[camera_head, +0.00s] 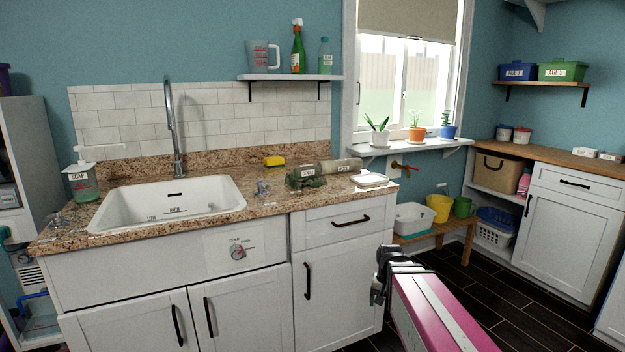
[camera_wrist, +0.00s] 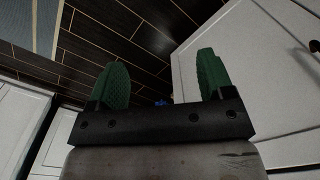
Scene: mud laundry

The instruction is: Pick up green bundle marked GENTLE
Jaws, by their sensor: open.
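A dark green bundle (camera_head: 300,181) with a small pale label lies on the granite counter (camera_head: 262,207), right of the sink. The label is too small to read surely. My gripper (camera_head: 378,283) is in front of the cabinet's right end, below counter height and well away from the bundle. In the wrist view my gripper (camera_wrist: 162,82) shows two green finger pads spread apart with nothing between them. The bundle is not in the wrist view.
A beige roll (camera_head: 340,166) lies just behind and right of the bundle, and a white dish (camera_head: 369,180) sits to its right. A small metal tap-like piece (camera_head: 262,188) is to its left. A yellow sponge (camera_head: 274,161) lies behind. The sink (camera_head: 170,203) is farther left.

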